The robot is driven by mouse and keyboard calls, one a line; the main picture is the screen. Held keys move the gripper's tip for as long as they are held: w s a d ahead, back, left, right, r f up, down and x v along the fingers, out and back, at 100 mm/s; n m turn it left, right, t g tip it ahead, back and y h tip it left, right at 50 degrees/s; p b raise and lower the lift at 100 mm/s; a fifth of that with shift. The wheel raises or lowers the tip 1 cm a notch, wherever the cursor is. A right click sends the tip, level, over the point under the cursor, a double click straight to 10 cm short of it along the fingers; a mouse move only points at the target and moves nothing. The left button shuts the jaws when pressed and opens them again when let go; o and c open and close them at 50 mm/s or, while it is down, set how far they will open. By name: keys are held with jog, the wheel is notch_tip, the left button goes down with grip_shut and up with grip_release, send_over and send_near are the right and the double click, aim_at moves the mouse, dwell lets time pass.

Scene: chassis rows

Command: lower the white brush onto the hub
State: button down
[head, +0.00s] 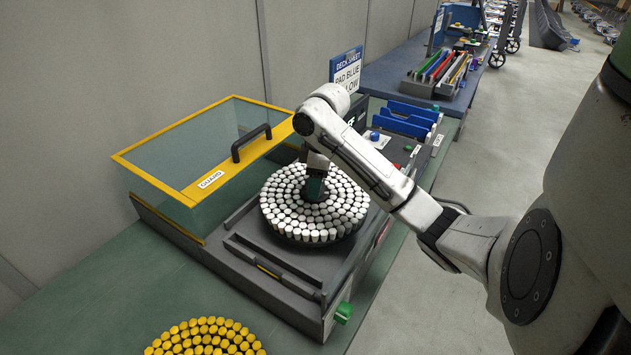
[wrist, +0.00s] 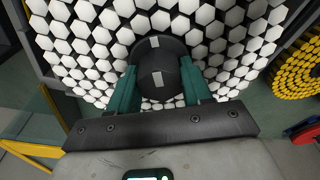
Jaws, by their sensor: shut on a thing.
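The white brush (head: 278,217) is a round disc of many white tufts on a dark plate. It is at the machine in the middle of the head view and fills the top of the wrist view (wrist: 85,45). My gripper (head: 315,188) is above its centre. In the wrist view my gripper's green fingers (wrist: 160,85) are shut on the brush's dark central knob (wrist: 155,62). The hub is hidden beneath the brush. I cannot tell whether the brush touches it.
A clear guard (head: 205,150) with a yellow frame and black handle stands left of the brush. A yellow brush (head: 207,338) lies on the green bench at the front. Blue trays (head: 410,118) and a sign (head: 346,70) are behind. A green knob (head: 343,313) sits at the machine's front corner.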

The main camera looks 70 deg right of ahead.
jog(key=shift+f+b, duration=0.3)
jog(key=shift+f, duration=0.25)
